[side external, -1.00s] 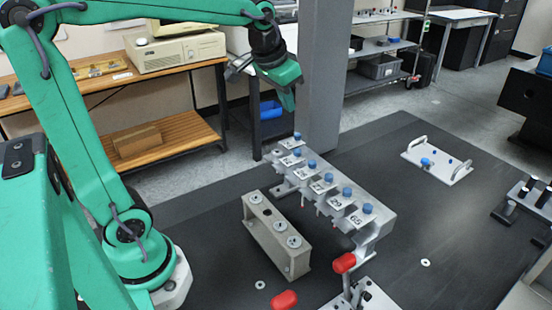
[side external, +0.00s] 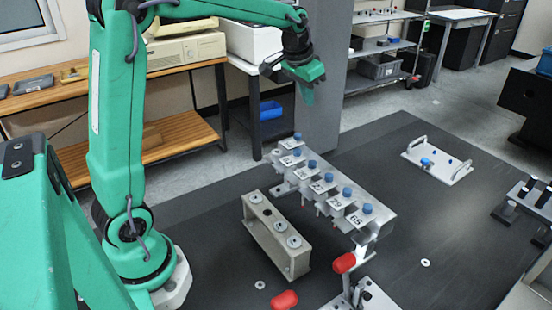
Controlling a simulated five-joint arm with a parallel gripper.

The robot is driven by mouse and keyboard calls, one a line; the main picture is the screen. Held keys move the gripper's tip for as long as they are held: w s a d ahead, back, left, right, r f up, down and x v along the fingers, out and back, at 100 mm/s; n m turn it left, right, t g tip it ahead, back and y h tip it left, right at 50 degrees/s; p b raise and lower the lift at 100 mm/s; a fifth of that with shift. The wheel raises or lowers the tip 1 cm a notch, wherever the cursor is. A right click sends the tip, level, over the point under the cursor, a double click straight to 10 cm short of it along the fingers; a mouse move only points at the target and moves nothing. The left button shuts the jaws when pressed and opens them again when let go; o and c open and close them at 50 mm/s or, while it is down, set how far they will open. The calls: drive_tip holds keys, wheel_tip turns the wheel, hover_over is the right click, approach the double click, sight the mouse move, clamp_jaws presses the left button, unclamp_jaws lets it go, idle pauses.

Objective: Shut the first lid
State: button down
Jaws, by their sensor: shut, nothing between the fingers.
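A grey metal rack (side external: 377,222) carries a row of several blue-topped pieces with pale numbered plates, running from the back left to the front right. The rearmost blue top (side external: 297,136) is at the far end and the nearest blue top (side external: 367,208) is at the front by a plate marked 65. I cannot tell which piece is the first lid or how far any lid is open. My gripper (side external: 309,98) is shut and empty, pointing down, above and apart from the rack's far end.
A beige block with round metal inserts (side external: 262,242) stands left of the rack. A red clamp handle (side external: 344,263) is at its front end. A grey column (side external: 321,130) rises close behind the far end. A white tray with handles (side external: 437,170) lies right, with clear dark table between.

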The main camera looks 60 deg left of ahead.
sight(289, 144)
wheel_tip(289, 144, down, 9)
drive_tip(key=shift+s, duration=0.45)
idle(0.6)
idle(0.4)
drive_tip(key=shift+s, duration=2.4)
drive_tip(key=shift+s+f, duration=0.1)
drive_tip(key=shift+s, duration=0.2)
